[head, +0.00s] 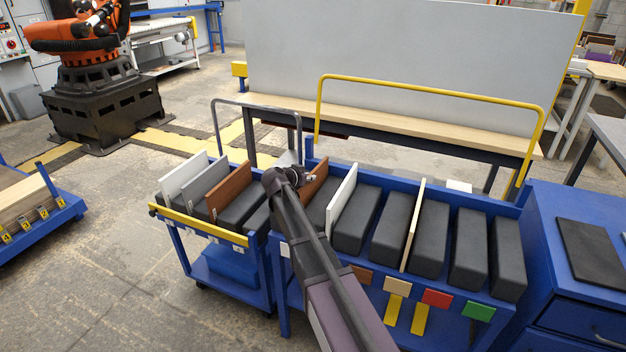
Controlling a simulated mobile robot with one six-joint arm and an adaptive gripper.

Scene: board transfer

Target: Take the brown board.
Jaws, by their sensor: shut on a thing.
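A brown board (318,177) stands upright at the left end of the larger blue cart, just right of my gripper (305,175). My gripper is shut on this board near its top; my wrist and arm hide part of the board and the fingertips. A second brown board (229,189) stands in the smaller cart on the left, apart from my gripper. How far the held board sits down in its slot is hidden.
The smaller cart (209,231) also holds a white board (184,177) and a grey board (206,184). The larger cart (455,272) holds a white board (342,198), a beige board (413,225) and several dark blocks. A yellow rail (425,88) rises behind it.

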